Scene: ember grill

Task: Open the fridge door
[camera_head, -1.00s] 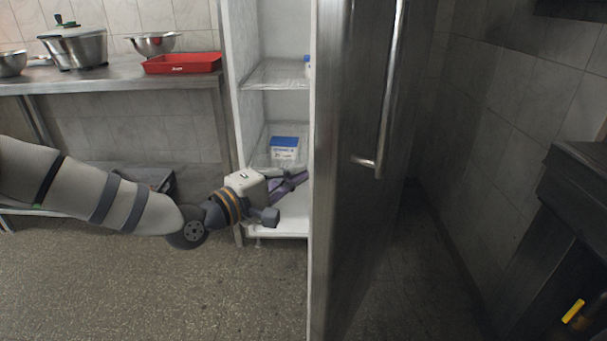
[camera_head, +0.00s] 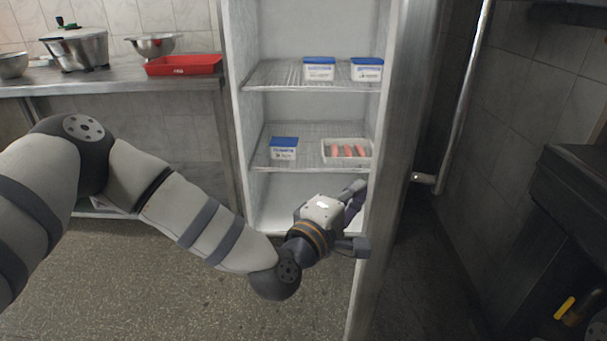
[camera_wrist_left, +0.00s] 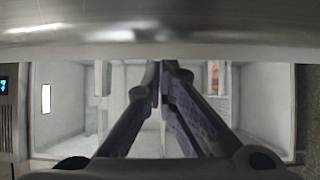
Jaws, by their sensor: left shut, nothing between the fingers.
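The fridge (camera_head: 238,120) stands open in the head view, its white inside and wire shelves in sight. Its steel door (camera_head: 408,130) is swung out to the right, seen nearly edge-on, with a long bar handle (camera_head: 463,95) on its outer face. My left gripper (camera_head: 362,215) is shut and empty, at the inner side of the door near its lower part. I cannot tell whether it touches the door. In the left wrist view the shut fingers (camera_wrist_left: 160,75) point at a pale door edge, with the steel door face (camera_wrist_left: 160,22) across the top.
Blue-lidded tubs (camera_head: 319,68) and a tray of pink food (camera_head: 347,151) sit on the fridge shelves. A steel counter (camera_head: 120,82) with pots and a red tray (camera_head: 184,65) stands left. A dark appliance (camera_head: 575,215) and tiled wall are at right.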

